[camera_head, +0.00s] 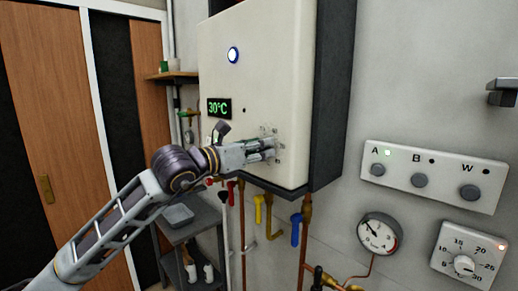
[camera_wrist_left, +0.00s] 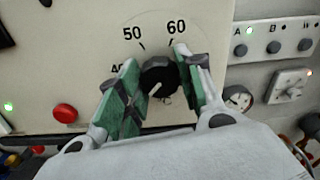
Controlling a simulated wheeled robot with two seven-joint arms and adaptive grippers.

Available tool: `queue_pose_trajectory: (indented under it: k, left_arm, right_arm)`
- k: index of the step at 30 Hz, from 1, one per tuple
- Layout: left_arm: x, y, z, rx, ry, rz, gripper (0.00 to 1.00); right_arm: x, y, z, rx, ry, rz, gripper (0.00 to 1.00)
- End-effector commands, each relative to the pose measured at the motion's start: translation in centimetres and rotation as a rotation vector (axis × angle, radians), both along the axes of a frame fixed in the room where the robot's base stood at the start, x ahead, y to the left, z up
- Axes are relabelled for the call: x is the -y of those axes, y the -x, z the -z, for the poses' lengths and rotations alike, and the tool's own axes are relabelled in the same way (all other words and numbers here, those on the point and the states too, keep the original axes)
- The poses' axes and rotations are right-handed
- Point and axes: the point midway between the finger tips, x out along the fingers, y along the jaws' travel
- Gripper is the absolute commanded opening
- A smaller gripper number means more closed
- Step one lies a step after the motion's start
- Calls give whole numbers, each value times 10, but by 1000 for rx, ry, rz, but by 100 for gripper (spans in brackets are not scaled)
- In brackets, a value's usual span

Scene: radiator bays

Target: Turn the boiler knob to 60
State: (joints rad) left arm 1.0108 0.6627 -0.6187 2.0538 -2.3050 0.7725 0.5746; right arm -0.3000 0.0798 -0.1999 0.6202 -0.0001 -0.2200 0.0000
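The boiler knob (camera_wrist_left: 158,76) is a dark round knob low on the boiler front, with a white pointer mark toward the lower left, away from the printed 60. The scale around it shows 50 and 60, with 40 partly covered by a finger. My left gripper (camera_wrist_left: 160,72) has its green-padded fingers on both sides of the knob and appears shut on it. In the head view, my left gripper (camera_head: 275,147) reaches the boiler's lower right front and hides most of the knob. The boiler (camera_head: 270,70) display (camera_head: 219,108) reads 30°C. My right gripper is out of view.
A panel with A, B and W buttons (camera_head: 433,176), a pressure gauge (camera_head: 379,234) and a small dial (camera_head: 464,264) are on the wall at right. Pipes and coloured valve handles (camera_head: 296,229) hang below the boiler. A red button (camera_wrist_left: 65,113) is left of the knob.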

Motion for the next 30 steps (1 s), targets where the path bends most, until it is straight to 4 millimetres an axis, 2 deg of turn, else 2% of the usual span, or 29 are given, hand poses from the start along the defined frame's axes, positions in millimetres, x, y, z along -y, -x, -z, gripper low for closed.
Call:
queue_pose_trajectory:
  k: [1, 4, 17, 30]
  left_arm:
    - [0, 0, 0, 0, 0, 0, 25]
    - [0, 0, 0, 0, 0, 0, 12]
    - [0, 0, 1, 20, -21, 0, 12]
    - [0, 1, 2, 121, -127, 0, 12]
  right_arm:
    - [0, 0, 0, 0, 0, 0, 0]
    - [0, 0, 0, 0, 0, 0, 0]
    - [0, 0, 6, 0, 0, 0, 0]
    - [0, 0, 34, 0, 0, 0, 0]
